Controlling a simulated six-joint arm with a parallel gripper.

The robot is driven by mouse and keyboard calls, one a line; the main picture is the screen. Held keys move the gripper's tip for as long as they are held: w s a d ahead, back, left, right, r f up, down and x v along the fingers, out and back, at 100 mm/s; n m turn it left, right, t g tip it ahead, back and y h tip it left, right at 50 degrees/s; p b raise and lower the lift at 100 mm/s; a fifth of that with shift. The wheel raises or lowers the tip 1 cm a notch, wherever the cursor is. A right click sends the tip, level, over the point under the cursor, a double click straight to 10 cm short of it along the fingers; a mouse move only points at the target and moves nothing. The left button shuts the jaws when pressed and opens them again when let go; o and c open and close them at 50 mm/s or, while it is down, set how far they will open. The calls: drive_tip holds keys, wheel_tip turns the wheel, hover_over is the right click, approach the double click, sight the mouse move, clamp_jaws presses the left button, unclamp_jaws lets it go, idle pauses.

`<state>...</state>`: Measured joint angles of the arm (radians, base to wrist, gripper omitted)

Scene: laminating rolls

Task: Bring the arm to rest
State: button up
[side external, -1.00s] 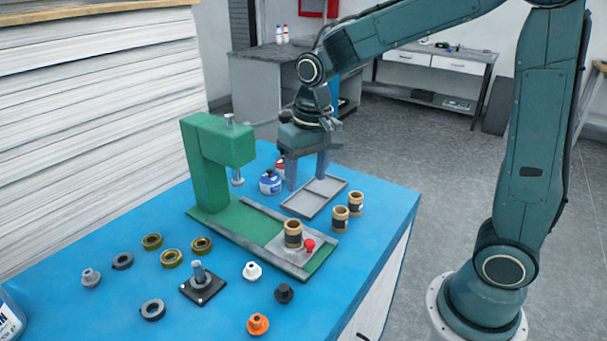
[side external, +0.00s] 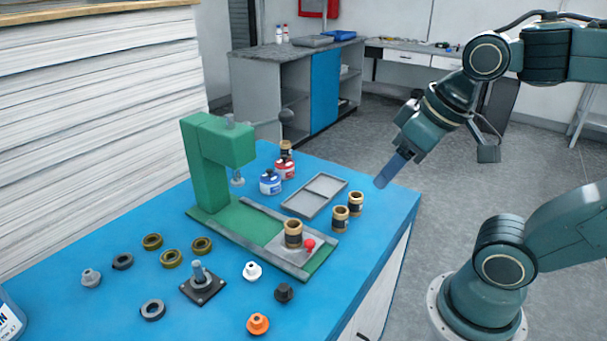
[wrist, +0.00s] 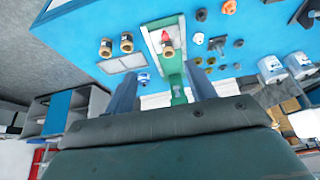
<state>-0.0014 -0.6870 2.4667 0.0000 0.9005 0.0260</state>
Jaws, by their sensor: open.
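My gripper (side external: 393,171) is empty and raised off the right edge of the blue table, tilted down and to the left. In the wrist view my gripper's two blue-grey fingers (wrist: 161,90) stand apart with nothing between them. The green press (side external: 215,155) stands on the table with a brown roll (side external: 293,234) and a red knob (side external: 309,244) at the end of its base. Two more brown rolls (side external: 340,219) (side external: 355,203) stand beside a grey tray (side external: 315,194), which is empty.
The blue table (side external: 130,240) holds several rings (side external: 152,241), a black post stand (side external: 202,285), an orange knob (side external: 258,324) and blue and red bottles (side external: 270,182). A grey workbench (side external: 270,95) stands behind. The air around my gripper looks free.

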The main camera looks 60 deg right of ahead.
drive_tip(key=shift+s+f, duration=0.1)
drive_tip(key=shift+s, duration=0.55)
